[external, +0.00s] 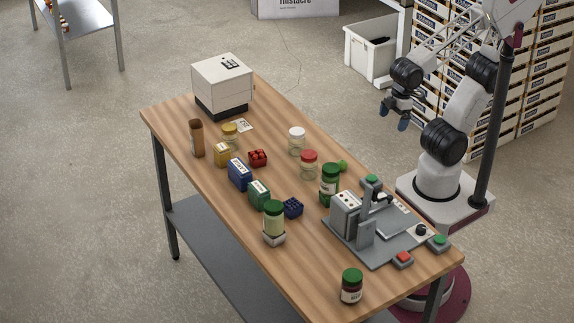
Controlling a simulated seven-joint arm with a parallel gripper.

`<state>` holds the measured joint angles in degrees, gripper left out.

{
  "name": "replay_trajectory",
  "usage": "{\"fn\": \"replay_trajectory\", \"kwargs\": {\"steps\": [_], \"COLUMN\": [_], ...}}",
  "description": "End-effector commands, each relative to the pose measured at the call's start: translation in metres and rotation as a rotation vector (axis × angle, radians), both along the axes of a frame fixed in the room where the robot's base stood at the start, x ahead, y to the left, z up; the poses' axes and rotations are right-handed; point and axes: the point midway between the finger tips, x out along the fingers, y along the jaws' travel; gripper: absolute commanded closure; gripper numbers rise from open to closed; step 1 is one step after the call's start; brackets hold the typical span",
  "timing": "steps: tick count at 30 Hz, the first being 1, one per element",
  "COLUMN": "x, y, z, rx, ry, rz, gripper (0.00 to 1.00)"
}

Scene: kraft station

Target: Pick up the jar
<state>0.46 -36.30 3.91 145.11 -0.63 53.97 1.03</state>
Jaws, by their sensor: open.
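Several jars stand on the wooden table, and the picture does not single one out. A dark jar with a green lid (351,288) stands at the near right corner. A pale green jar with a green lid (273,221) stands at the front edge on a small pale base. A green jar (329,187) stands left of the grey machine. Clear jars with a red lid (308,166) and a white lid (297,143) stand behind it. A yellow-lidded jar (230,136) is farther left. My gripper (395,115) is open, empty, and hangs beyond the table's far side, apart from all jars.
The grey machine (375,225) with buttons fills the table's right part. Blue, green and yellow boxes, small red (257,158) and blue (292,208) crates and a brown cup (197,139) stand among the jars. A white box (221,82) stands at the far left end. Stacked crates are behind my arm.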

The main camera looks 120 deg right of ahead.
Motion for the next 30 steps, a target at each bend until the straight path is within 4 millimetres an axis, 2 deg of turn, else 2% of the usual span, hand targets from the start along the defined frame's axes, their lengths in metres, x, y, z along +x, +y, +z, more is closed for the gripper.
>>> {"fn": "replay_trajectory", "kwargs": {"steps": [8, 14, 23, 30], "x": [0.004, 0.025, 0.089, 0.146], "y": [-0.001, -0.007, -0.030, -0.056], "z": [0.000, 0.001, -0.005, -0.020], "rx": [-0.004, -0.030, -0.094, -0.132], "ry": [0.004, 0.024, 0.084, 0.132], "rz": [0.017, 0.118, 0.440, 0.735], "gripper": [0.00, 0.00, 0.00, 0.00]}}
